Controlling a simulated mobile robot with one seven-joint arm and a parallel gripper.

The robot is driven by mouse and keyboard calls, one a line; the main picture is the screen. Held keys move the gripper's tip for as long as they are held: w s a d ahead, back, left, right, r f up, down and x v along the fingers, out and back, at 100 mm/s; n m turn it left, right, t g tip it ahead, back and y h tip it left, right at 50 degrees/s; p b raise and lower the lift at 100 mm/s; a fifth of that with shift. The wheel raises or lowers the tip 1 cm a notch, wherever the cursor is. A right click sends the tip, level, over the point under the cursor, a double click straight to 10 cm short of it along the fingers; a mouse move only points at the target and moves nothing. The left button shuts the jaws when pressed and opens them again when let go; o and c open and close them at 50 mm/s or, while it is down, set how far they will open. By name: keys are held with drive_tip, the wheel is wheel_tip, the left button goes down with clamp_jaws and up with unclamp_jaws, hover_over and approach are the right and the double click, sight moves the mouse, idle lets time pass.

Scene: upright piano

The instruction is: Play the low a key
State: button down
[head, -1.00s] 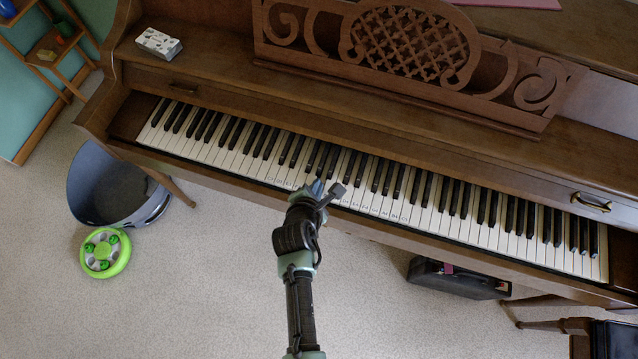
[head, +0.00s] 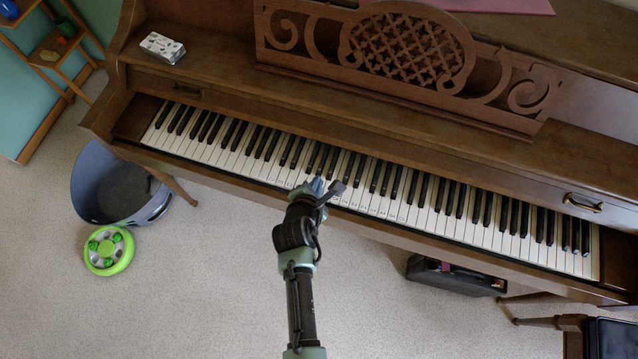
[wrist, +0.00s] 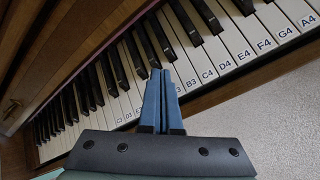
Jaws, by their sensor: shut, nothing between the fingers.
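The piano keyboard (head: 450,210) runs diagonally across the head view, with small note labels on its middle white keys. My gripper (head: 318,184) is shut and empty, with its blue fingertips over the front of the middle keys. In the wrist view the closed fingers (wrist: 161,76) lie across the keys just left of the B3 key (wrist: 187,78). Labels C3 and D3 show left of the fingers; C4 to A4 show to the right. The fingers hide the labels between, so I cannot clearly read the A3 key. I cannot tell whether the tips touch a key.
The carved music stand (head: 405,50) rises behind the keys. A small white box (head: 162,47) lies on the piano top. A grey bin (head: 118,185) and a green toy (head: 108,251) are on the floor at left. A dark case (head: 455,275) lies under the keyboard.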

drive_tip(key=shift+r+p, duration=2.45)
drive_tip(key=shift+p, duration=0.05)
drive_tip(key=shift+f, duration=0.1)
